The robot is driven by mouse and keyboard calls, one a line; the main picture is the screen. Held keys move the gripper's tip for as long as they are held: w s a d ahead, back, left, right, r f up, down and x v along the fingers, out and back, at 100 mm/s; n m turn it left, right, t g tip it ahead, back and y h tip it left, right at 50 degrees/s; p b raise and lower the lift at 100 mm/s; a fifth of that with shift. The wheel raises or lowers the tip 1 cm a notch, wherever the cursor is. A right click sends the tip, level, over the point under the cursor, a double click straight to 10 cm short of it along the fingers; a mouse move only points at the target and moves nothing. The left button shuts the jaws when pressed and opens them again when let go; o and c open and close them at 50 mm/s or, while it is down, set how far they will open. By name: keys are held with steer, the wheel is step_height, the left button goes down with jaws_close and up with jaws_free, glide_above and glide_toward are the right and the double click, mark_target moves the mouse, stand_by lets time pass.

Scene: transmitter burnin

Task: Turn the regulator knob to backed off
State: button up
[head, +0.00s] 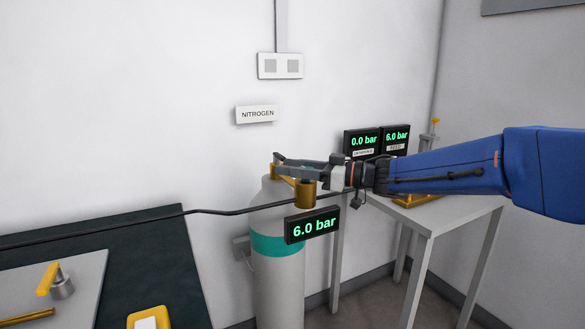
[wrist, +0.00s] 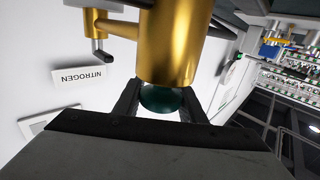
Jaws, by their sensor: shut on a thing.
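The regulator is a brass body (head: 305,196) on top of the grey nitrogen cylinder (head: 277,290), which has a teal band. In the wrist view the brass body (wrist: 172,50) fills the upper middle. Its dark green rounded knob (wrist: 162,98) sits at the end of the body. My gripper (wrist: 160,105) is shut on the knob, one finger on each side. In the head view my gripper (head: 300,169) reaches in from the right over the regulator and hides most of the knob. The display (head: 313,225) at the regulator reads 6.0 bar.
A white table (head: 450,216) at right carries two displays, reading 0.0 bar (head: 363,142) and 6.0 bar (head: 395,140). A dark bench (head: 160,265) with a yellow-handled valve (head: 50,279) stands at left.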

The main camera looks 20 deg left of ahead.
steer(key=shift+g, duration=0.3)
steer(key=o, duration=1.1)
steer(key=shift+c, duration=0.2)
steer(key=w+d, duration=0.1)
steer(key=d, duration=1.6)
steer(key=shift+w+d, duration=0.2)
steer(key=shift+w, duration=0.1)
